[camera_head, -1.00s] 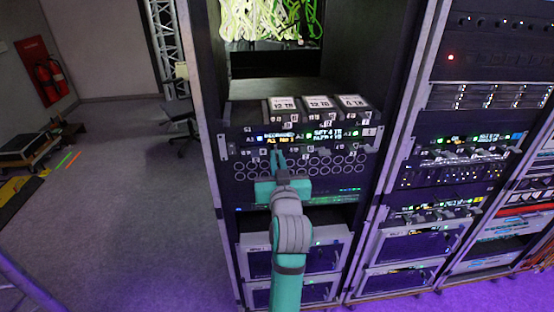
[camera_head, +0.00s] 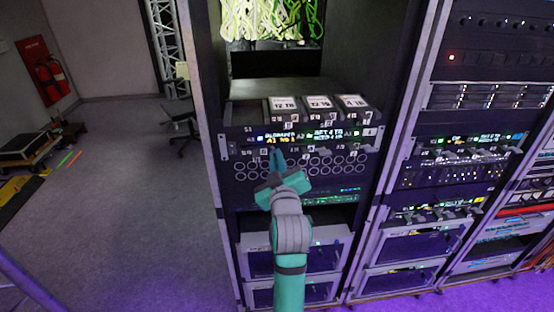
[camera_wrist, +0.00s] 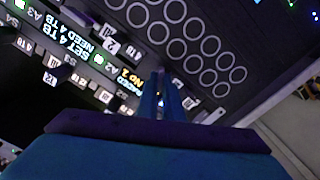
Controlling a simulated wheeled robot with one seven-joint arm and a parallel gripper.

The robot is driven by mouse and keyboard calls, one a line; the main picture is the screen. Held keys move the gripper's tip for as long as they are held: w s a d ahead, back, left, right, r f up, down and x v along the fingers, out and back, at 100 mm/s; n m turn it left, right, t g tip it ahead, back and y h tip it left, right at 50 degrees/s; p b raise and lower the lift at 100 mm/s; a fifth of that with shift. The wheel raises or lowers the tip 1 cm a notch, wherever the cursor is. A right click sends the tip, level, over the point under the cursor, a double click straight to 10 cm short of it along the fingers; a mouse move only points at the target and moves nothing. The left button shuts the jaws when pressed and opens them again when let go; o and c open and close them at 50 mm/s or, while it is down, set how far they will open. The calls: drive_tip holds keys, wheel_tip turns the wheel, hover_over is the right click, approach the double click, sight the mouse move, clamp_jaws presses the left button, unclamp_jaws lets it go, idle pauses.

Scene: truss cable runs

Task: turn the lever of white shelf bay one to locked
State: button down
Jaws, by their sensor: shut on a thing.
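The shelf unit (camera_head: 226,153) is a dark panel with pale side ears, a lit strip of text and rows of round holes. Bay one is at its left, under the lit text "A1" (camera_head: 270,140). My gripper (camera_head: 278,156) is at the front of that bay, rolled to a slant, its fingers pointing into the panel. In the wrist view my gripper (camera_wrist: 163,95) has its two fingers close together, shut on a small part at bay one, which I take as the lever. The fingers hide most of it, so its angle cannot be read.
Three labelled drives (camera_head: 318,106) sit on top of the unit. Drawers with handles (camera_head: 262,262) are below it. A second rack (camera_head: 450,180) stands close on the right. Open floor (camera_head: 110,210) lies to the left, with a chair (camera_head: 182,110) behind.

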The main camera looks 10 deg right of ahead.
drive_tip(key=n, duration=1.1)
drive_tip(key=shift+a+f+n, duration=0.1)
drive_tip(key=shift+f+n, duration=0.15)
drive_tip(key=shift+n, duration=0.05)
idle(0.4)
drive_tip(key=c, duration=1.9)
unclamp_jaws()
drive_tip(key=s, duration=1.1)
